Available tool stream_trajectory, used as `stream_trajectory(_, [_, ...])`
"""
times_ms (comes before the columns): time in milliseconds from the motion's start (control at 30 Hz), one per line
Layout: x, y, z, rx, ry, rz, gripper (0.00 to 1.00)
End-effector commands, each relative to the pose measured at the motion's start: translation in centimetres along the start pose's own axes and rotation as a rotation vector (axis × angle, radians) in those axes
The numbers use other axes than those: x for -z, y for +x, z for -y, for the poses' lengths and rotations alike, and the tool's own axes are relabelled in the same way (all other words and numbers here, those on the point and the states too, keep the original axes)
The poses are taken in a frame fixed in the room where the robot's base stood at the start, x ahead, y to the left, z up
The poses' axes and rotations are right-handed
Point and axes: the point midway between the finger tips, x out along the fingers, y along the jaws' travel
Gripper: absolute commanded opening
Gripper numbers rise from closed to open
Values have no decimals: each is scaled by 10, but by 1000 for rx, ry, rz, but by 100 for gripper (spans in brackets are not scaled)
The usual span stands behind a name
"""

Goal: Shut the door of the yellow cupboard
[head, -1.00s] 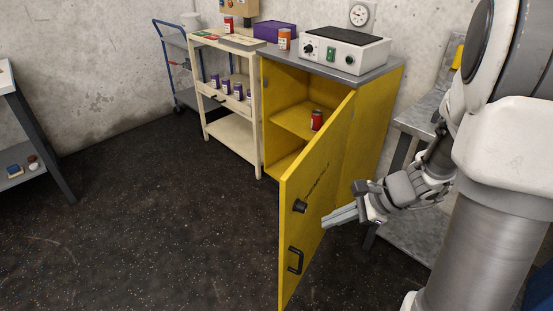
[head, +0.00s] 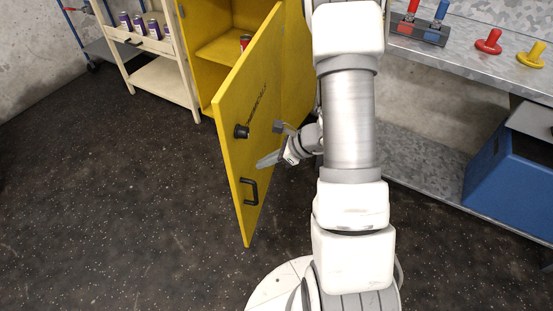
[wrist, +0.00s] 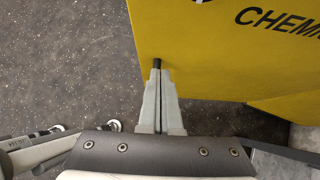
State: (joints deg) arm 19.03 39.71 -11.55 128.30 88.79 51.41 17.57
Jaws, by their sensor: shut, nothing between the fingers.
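The yellow cupboard (head: 240,18) shows at the top of the head view, its front open. A red can (head: 245,41) is on the inside shelf, partly hidden by the door. My gripper (head: 258,165) is shut and empty, on the outer-face side of the door, at a height between knob and handle. In the wrist view, the fingertips (wrist: 157,66) overlap the edge of the yellow door (wrist: 220,55); I cannot tell whether they touch.
A cream shelf cart (head: 160,76) with several cans stands left of the cupboard. A metal bench (head: 455,50) with red and yellow knobbed items is at right, a blue bin (head: 510,170) below it. Dark floor is clear left of the door.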

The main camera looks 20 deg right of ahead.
Motion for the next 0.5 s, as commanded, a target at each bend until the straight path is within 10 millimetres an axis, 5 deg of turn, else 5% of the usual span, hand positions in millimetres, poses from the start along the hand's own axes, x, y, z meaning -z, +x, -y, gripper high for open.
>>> stream_trajectory(200, [-16,32,-1,-1,-5,1,0])
stream_trajectory(500, [-29,43,0,0,-1,0,0])
